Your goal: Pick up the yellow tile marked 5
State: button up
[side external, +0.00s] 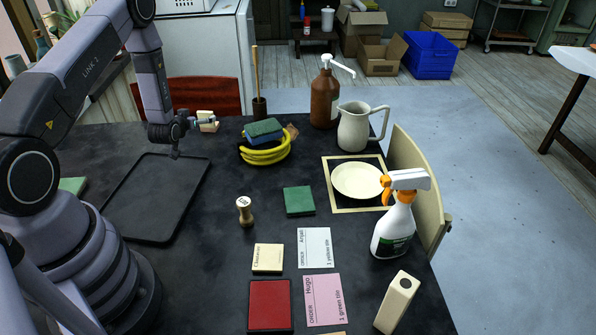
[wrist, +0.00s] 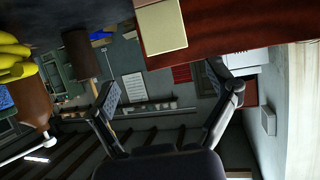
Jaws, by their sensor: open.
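No tile shows a readable 5. A pale cream-yellow block (side external: 207,117) stands at the back of the table by my gripper (side external: 193,137). A cream block also shows at the top of the wrist view (wrist: 161,28), beyond my fingertips (wrist: 163,87). My gripper is open and empty, pointing sideways above the table's back edge.
A black tray (side external: 150,222) lies empty at left. A brown pump bottle (side external: 325,97), pitcher (side external: 355,128), plate (side external: 357,180) and spray bottle (side external: 394,228) stand right. Order cards (side external: 315,246) and a red pad (side external: 270,305) lie in front.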

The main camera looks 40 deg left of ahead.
aim_at(204, 113)
jog(key=x, duration=0.7)
jog(key=shift+a, duration=0.5)
jog(key=shift+c, duration=0.4)
jog(key=c, duration=1.2)
